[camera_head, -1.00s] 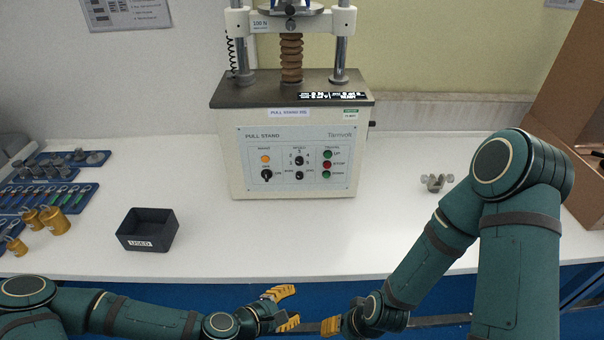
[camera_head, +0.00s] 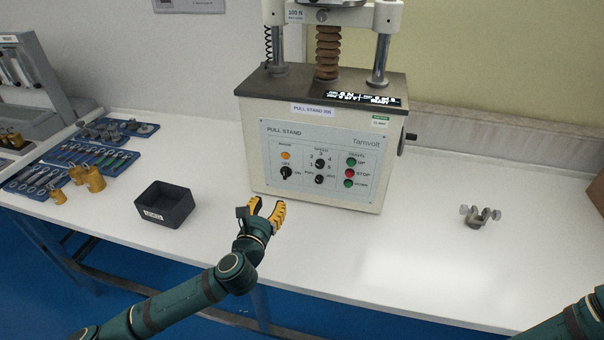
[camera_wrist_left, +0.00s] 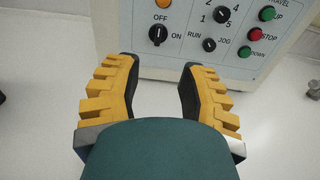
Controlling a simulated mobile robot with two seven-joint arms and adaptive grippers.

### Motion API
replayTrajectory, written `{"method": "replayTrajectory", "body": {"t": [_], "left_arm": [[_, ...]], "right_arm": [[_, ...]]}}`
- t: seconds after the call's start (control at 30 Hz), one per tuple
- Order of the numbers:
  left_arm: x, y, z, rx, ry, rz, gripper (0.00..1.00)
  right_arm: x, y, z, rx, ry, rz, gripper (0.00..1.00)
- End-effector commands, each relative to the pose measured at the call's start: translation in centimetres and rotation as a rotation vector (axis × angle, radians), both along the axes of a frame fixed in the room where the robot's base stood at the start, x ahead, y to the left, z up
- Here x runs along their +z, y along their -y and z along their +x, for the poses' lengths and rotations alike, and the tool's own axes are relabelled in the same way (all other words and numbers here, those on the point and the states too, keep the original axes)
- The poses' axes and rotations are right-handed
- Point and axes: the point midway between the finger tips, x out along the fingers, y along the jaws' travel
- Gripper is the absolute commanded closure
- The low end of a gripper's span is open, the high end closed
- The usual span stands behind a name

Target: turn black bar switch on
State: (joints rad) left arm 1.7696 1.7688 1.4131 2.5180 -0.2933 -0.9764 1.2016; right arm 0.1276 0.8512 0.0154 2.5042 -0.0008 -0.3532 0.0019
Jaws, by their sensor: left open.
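The black bar switch (camera_head: 286,173) sits on the lower left of the pull stand's front panel (camera_head: 330,150), below an orange lamp (camera_head: 285,155). In the left wrist view the switch (camera_wrist_left: 157,35) shows close up, between the labels OFF and ON, its bar roughly upright toward OFF. My left gripper (camera_head: 266,208) is open and empty, in front of and below the switch, apart from the panel. In the left wrist view its two yellow fingers (camera_wrist_left: 158,85) spread on either side below the switch. My right gripper is out of view.
Other knobs (camera_head: 319,163) and green and red buttons (camera_head: 349,172) share the panel. A black bin (camera_head: 165,205) stands to the left, with tools on blue trays behind it. A small metal fixture (camera_head: 479,217) lies to the right. The table front is clear.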

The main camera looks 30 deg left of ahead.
Motion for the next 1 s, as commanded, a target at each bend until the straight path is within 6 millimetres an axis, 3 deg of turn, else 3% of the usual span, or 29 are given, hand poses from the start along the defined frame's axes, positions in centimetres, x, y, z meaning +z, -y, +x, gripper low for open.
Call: {"method": "replayTrajectory", "body": {"t": [0.17, 0.7, 1.0], "left_arm": [[0.0, -0.4, 1.7, 0.0, 0.001, 0.001, 0.6], [0.0, -2.6, 11.3, -0.002, 0.001, 0.002, 0.6], [0.0, -3.2, 13.3, -0.001, 0.0, 0.001, 0.6]], "right_arm": [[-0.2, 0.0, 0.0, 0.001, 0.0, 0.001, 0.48], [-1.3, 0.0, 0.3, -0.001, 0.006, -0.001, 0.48], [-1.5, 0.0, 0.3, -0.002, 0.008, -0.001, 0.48]]}}
